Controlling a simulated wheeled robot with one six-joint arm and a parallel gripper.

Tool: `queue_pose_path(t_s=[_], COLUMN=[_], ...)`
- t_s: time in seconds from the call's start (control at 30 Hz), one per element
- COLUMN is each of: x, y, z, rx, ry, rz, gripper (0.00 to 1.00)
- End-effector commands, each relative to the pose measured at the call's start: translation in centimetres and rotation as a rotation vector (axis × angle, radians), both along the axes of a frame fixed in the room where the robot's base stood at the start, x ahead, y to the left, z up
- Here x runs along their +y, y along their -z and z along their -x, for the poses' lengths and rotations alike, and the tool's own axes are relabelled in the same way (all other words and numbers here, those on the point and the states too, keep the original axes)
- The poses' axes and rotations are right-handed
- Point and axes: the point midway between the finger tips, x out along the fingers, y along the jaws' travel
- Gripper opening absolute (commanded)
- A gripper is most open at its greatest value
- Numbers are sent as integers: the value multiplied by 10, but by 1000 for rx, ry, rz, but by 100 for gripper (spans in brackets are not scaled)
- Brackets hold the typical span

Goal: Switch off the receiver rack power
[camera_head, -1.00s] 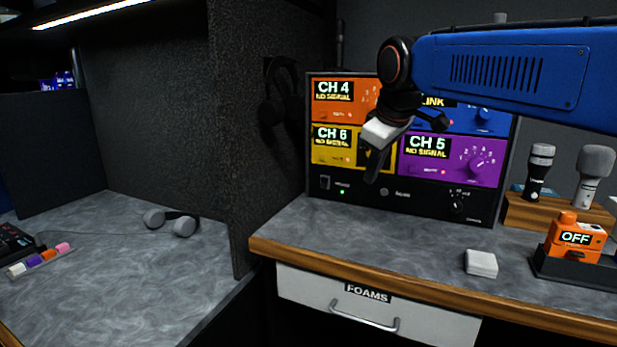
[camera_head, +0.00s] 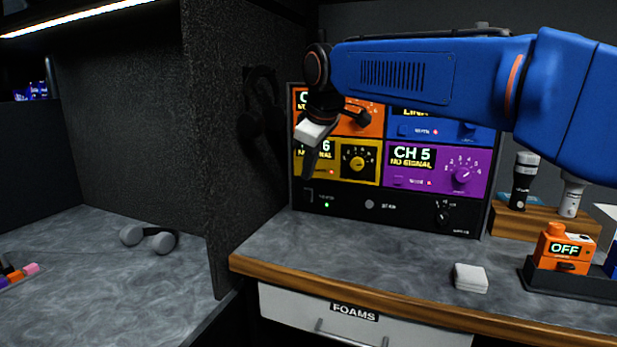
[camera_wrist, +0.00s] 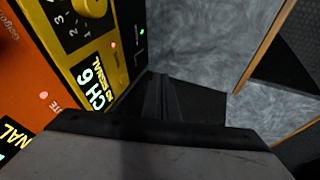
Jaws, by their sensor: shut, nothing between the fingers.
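The receiver rack (camera_head: 410,213) stands at the back of the counter, with orange, blue, yellow and purple channel panels. The panels I can read show "NO SIGNAL". A small dark rocker switch (camera_head: 308,195) is at the left of its black bottom strip, beside a lit green light (camera_head: 326,205). The green light also shows in the wrist view (camera_wrist: 142,31). My gripper (camera_head: 309,174) is shut and empty, pointing down in front of the yellow CH 6 panel, just above the switch in the picture. Whether it touches the rack, I cannot tell. My arm hides part of the upper panels.
A white block (camera_head: 470,277) lies on the counter (camera_head: 350,258). An orange unit reading OFF (camera_head: 564,249) sits in a dark holder at right, below microphones (camera_head: 523,180) in a wooden stand. A dark partition (camera_head: 200,130) with hanging headphones (camera_head: 258,105) stands left of the rack.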

Motion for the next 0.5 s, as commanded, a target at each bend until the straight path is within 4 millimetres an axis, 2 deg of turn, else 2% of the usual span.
queue_pose_path(t_s=[0.5], x=[16], y=[79], z=[-40], rx=[3], ry=[1], rz=[1], gripper=[0])
